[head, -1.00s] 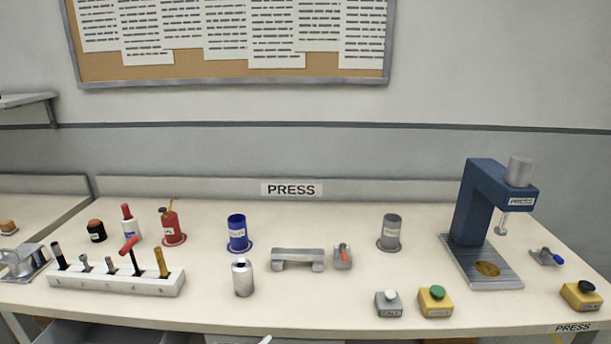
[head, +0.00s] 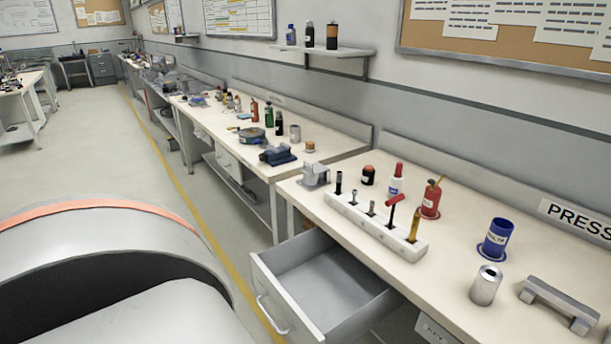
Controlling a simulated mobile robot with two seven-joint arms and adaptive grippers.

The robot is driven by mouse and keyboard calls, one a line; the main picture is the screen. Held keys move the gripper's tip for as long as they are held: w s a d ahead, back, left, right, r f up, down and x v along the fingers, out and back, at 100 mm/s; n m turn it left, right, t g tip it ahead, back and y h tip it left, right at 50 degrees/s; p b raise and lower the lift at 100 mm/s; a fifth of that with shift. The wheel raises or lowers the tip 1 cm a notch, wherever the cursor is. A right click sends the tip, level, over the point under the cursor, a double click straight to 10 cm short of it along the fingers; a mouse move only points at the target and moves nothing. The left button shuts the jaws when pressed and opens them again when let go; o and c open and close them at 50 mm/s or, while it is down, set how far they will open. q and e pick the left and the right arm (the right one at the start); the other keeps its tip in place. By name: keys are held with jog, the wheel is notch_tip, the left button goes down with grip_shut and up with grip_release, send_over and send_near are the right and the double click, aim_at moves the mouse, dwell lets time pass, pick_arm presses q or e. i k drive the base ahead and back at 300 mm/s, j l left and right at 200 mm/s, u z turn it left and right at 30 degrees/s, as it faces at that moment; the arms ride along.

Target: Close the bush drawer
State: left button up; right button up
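An open grey drawer (head: 335,285) sticks out from under the press bench (head: 440,275), at the lower middle of the head view. Its inside looks empty. Its front panel (head: 285,310) carries a pale bar handle (head: 268,312) and faces the aisle. No label reading "bush" can be made out on it. Neither of my grippers shows in the view.
On the bench stand a white tool rack (head: 375,225), a blue cup (head: 496,240), a red bottle (head: 431,200) and a metal cylinder (head: 485,286). Another bench (head: 240,165) with a closed drawer (head: 228,160) continues up the wall. The floor (head: 110,175) at left is open, with a yellow line (head: 190,205).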

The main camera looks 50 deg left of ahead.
aim_at(317, 289)
jog(key=u, duration=1.85)
jog(key=i+j+z, duration=0.1)
jog(key=i, duration=0.25)
